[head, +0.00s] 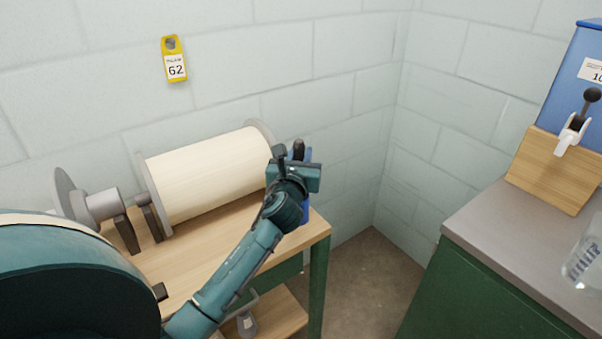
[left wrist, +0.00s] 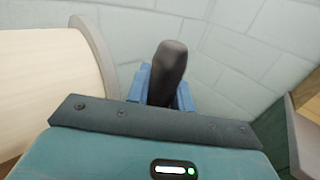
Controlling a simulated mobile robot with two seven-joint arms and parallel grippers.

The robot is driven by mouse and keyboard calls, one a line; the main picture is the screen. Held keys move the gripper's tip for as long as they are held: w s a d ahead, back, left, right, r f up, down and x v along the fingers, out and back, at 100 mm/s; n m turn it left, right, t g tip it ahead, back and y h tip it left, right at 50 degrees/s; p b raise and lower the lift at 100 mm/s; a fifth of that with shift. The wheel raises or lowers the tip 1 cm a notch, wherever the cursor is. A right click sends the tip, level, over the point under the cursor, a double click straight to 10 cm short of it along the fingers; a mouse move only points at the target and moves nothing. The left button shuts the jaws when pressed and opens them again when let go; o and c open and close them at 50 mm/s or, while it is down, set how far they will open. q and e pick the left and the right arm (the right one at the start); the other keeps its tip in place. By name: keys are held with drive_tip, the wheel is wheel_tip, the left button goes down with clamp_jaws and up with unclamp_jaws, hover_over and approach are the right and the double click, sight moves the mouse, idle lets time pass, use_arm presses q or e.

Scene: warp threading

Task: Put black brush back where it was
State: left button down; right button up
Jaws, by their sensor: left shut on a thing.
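The black brush shows as a dark rounded handle (head: 298,149) at my left gripper (head: 299,160), above the right end of the wooden bench (head: 215,265). In the left wrist view the dark handle (left wrist: 168,72) stands up between blue parts. My left gripper is shut on the brush. The brush's lower end is hidden. A blue thing (head: 306,213) shows just below the gripper at the bench end. I cannot tell whether the brush touches it. My right gripper is not in view.
A large cream roll (head: 208,174) with grey end discs lies along the bench, close left of the gripper. A yellow tag reading 62 (head: 174,60) hangs on the wall. A grey-topped green cabinet (head: 500,235) stands at the right. The floor between is clear.

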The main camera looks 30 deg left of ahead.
use_arm(q)
wheel_tip(320, 180, down, 3)
drive_tip(key=shift+r+b, duration=0.1)
drive_tip(key=shift+b, duration=0.4)
drive_tip(key=shift+f, duration=0.3)
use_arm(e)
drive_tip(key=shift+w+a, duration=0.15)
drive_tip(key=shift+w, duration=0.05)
use_arm(q)
drive_tip(key=shift+f, duration=0.15)
drive_tip(key=c, duration=1.5)
unclamp_jaws()
drive_tip(key=shift+o, duration=1.3)
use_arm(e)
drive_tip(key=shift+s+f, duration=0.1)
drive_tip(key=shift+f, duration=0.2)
